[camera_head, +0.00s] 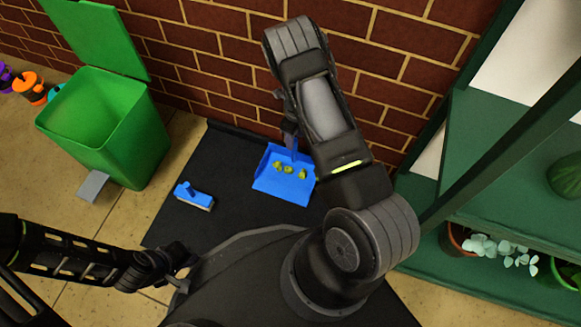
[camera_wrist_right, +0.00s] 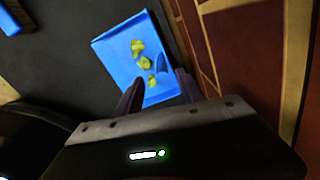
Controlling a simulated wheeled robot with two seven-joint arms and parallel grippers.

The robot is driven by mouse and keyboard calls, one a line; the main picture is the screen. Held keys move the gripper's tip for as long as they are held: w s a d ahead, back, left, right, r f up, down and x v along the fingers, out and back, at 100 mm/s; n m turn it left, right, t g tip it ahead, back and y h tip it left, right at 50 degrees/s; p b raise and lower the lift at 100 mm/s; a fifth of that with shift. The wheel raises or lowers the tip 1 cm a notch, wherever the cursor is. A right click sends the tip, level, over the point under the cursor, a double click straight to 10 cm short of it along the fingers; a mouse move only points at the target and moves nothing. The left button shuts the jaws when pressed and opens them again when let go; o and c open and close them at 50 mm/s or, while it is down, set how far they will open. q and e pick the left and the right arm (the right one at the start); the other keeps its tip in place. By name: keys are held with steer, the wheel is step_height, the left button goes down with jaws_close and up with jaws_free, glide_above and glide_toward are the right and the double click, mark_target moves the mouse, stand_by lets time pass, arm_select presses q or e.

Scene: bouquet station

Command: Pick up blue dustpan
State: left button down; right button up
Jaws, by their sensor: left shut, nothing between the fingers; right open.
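The blue dustpan (camera_head: 285,187) lies on the black mat against the brick wall, with several yellow-green bits (camera_head: 288,169) in its pan. It also shows in the right wrist view (camera_wrist_right: 118,62). My right gripper (camera_wrist_right: 155,85) is open. In the right wrist view its two fingers reach toward the handle end of the dustpan, one on each side of it; I cannot tell whether they touch it. In the head view my right arm hides most of this gripper (camera_head: 290,125). My left gripper (camera_head: 185,275) is shut and empty at the lower left, away from the dustpan.
A blue brush (camera_head: 194,196) lies on the black mat (camera_head: 225,155) left of the dustpan. An open green bin (camera_head: 105,125) with a grey pedal stands at the left. A green shelf (camera_head: 490,180) with potted plants stands at the right. The brick wall is close behind the dustpan.

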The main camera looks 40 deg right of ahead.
steer(key=shift+w, duration=0.25)
steer(key=shift+f, duration=0.25)
step_height(320, 180, down, 5)
steer(key=b, duration=0.3)
steer(key=shift+s+d+r, duration=0.1)
steer(key=shift+d, duration=0.05)
steer(key=shift+c, duration=0.5)
jaws_close()
